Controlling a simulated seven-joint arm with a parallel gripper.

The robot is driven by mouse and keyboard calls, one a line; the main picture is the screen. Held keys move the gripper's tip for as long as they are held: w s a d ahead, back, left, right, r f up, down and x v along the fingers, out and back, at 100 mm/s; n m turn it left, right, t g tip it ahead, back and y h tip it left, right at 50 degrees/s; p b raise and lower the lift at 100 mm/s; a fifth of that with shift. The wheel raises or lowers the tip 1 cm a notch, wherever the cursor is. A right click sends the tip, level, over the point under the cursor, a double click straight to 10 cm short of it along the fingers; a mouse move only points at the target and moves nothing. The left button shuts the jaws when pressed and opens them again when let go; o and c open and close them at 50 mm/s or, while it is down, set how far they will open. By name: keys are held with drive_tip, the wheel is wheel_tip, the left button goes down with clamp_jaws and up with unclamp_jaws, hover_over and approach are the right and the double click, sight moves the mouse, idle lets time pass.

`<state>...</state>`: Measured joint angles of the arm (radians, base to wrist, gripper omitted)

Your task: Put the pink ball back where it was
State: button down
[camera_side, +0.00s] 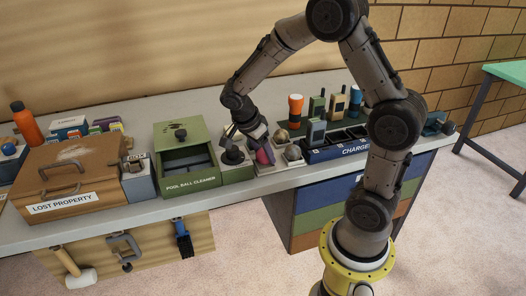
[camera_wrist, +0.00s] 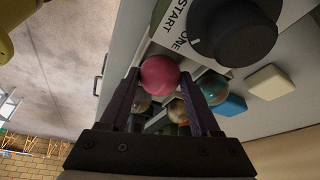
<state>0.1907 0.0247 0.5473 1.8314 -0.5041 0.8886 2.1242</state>
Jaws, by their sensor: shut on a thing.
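The pink ball (camera_side: 264,156) is held between the fingers of my gripper (camera_side: 256,142), low over or at the ball tray (camera_side: 268,172) on the bench. In the wrist view the pink ball (camera_wrist: 160,74) sits between the two finger ends of my gripper (camera_wrist: 161,80). Other balls lie beyond it in that view: a grey one (camera_wrist: 141,102), a tan one (camera_wrist: 177,111) and a teal one (camera_wrist: 213,88). I cannot tell whether the pink ball touches the tray. The green pool ball cleaner (camera_side: 190,166) stands left of the tray.
A black knob (camera_side: 233,157) stands between the cleaner and the tray; it is large in the wrist view (camera_wrist: 240,35). The blue charger rack (camera_side: 335,149) with radios is close on the right. The brown lost property box (camera_side: 70,177) is at the left.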

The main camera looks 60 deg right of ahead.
drive_tip(key=shift+f, duration=0.35)
drive_tip(key=shift+f, duration=0.2)
drive_tip(key=shift+c, duration=0.6)
unclamp_jaws()
